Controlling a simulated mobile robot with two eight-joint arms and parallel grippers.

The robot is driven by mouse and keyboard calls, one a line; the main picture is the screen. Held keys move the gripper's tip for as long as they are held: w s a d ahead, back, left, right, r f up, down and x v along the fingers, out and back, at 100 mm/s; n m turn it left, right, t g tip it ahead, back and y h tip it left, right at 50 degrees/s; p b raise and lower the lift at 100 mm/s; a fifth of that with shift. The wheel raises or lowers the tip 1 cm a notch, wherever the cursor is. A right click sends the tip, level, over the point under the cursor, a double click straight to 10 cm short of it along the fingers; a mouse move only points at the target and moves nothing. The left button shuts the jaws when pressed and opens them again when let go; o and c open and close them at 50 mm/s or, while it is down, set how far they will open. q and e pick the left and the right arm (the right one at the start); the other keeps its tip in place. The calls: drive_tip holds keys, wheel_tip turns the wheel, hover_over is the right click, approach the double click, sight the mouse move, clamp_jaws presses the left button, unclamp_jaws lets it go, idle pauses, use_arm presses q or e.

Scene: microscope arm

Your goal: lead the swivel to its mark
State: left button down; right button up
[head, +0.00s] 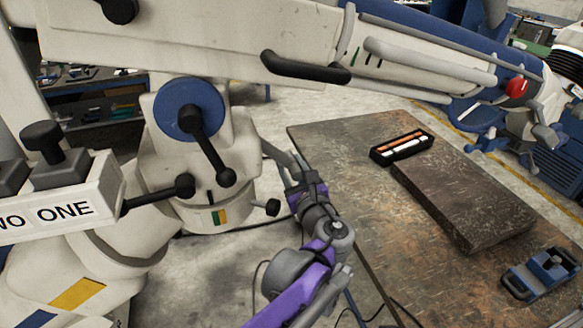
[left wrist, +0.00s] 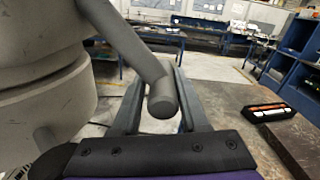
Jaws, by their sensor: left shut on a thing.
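The microscope stand's white swivel (head: 200,160) rises at the left of the head view. My left gripper (head: 283,163), on a purple and grey arm, is to the right of the swivel. In the left wrist view its two fingers (left wrist: 160,100) are shut on a grey bar handle (left wrist: 163,99), which slants in from the upper left. In the head view the grip is small and partly hidden. My right gripper is out of view.
A worn table (head: 400,230) stands at right with a dark slab (head: 460,195), a black case (head: 400,146) and a blue clamp-like tool (head: 540,275). The long white and blue microscope arm (head: 330,50) spans the top. Black knobs stick out near my gripper, including one (head: 272,207).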

use_arm(q)
drive_tip(key=c, duration=0.7)
unclamp_jaws()
drive_tip(key=shift+w+d+r, duration=0.15)
drive_tip(key=shift+r, duration=0.05)
drive_tip(key=shift+o, duration=0.6)
drive_tip(key=shift+d, duration=0.1)
drive_tip(key=shift+f, duration=0.1)
drive_tip(key=shift+s+d+f, duration=0.1)
drive_tip(key=shift+s+d, duration=0.05)
drive_tip(key=shift+s, duration=0.5)
drive_tip(key=b+v, duration=0.1)
drive_tip(key=v, duration=0.8)
drive_tip(key=shift+s, duration=0.35)
